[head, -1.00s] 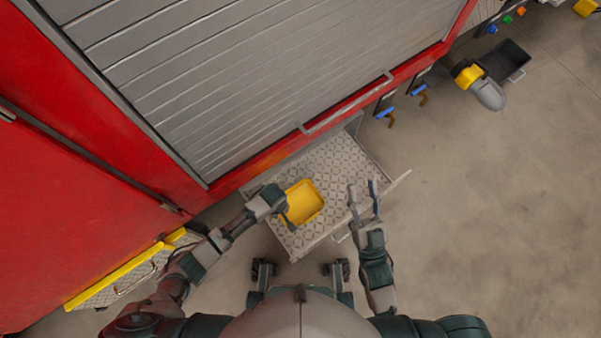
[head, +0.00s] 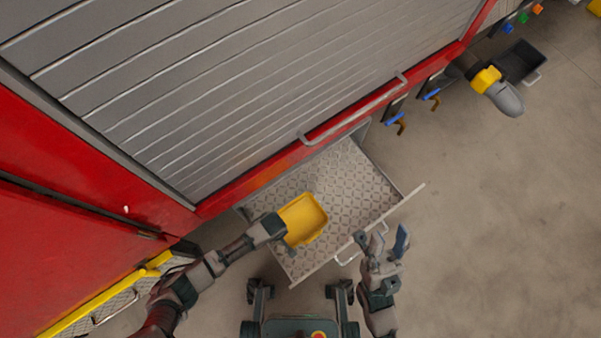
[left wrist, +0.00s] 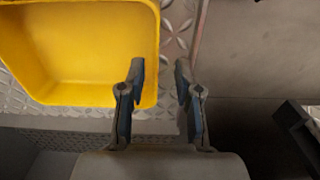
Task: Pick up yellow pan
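The yellow pan (head: 305,218) lies upright and empty in the open tray drawer (head: 350,180) of the red vehicle. It also shows at the upper left of the left wrist view (left wrist: 85,50). My left gripper (head: 284,230) is at the pan's left edge in the head view, its fingers hard to make out there. In the left wrist view the left gripper (left wrist: 159,72) is open, with one finger over the pan's corner and the pan's rim between the fingers. Contact cannot be told. My right gripper (head: 383,240) is open and empty near the drawer's front edge.
The drawer has a patterned metal floor and a front handle (head: 350,252). A grey roller shutter (head: 220,90) with a long bar handle (head: 352,112) stands behind it. Blue-handled valves (head: 397,119) are to the right.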

